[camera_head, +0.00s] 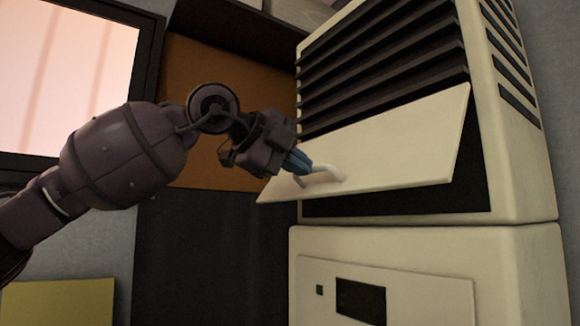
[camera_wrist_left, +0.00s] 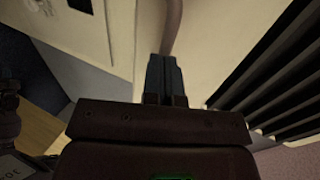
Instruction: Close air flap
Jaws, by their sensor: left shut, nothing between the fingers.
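The air flap (camera_head: 400,145) is a cream panel on the front of a cream cabinet unit. It is tilted outward, with a dark opening (camera_head: 420,203) showing below and beside it. A pale curved handle (camera_head: 325,176) stands out near its lower left part. My left gripper (camera_head: 300,162) is shut, its blue fingertips at the handle; I cannot tell whether they touch it. In the left wrist view the shut fingers (camera_wrist_left: 164,75) point toward the curved handle (camera_wrist_left: 172,25). My right gripper is not in view.
Dark louvre slats (camera_head: 380,65) lie above and behind the flap. A lower cream cabinet (camera_head: 430,270) with a small dark panel (camera_head: 361,300) stands beneath. A dark-framed window (camera_head: 70,75) is at the left, and a yellow panel (camera_head: 58,303) is at the lower left.

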